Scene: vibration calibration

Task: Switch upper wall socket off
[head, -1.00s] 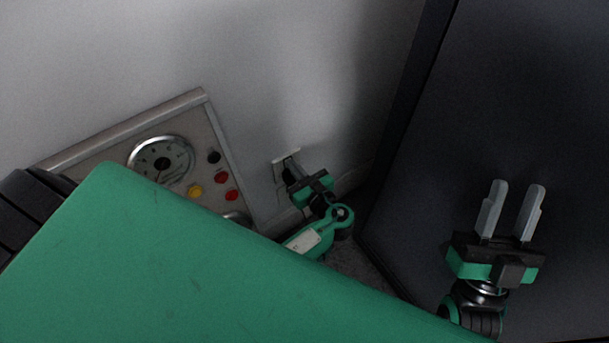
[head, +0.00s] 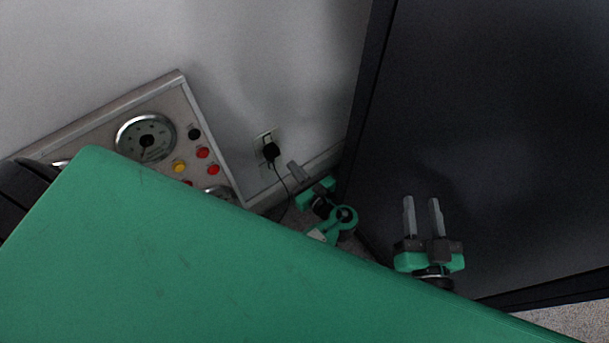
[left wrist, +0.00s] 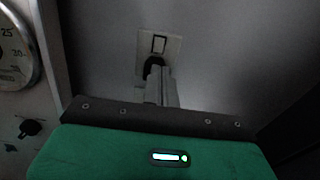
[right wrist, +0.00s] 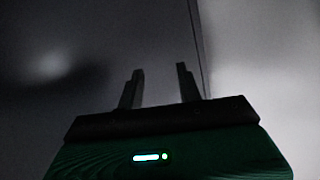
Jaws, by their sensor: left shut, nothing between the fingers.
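The wall socket (head: 264,136) is a pale plate low on the grey wall, with a black plug (head: 271,151) and a cord hanging from it. In the left wrist view the socket plate (left wrist: 158,44) shows a dark-outlined rectangular switch above the black plug (left wrist: 153,66). My left gripper (head: 293,167) is shut and empty, below and right of the socket, apart from it in the head view. Its fingers (left wrist: 160,85) hide the plate's lower part in the left wrist view. My right gripper (head: 422,200) is open and empty in front of the dark panel.
A control panel (head: 183,95) with a round gauge (head: 146,138) and red, yellow and black buttons stands left of the socket. A large dark panel (head: 490,130) stands to the right. Bare wall lies above the socket.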

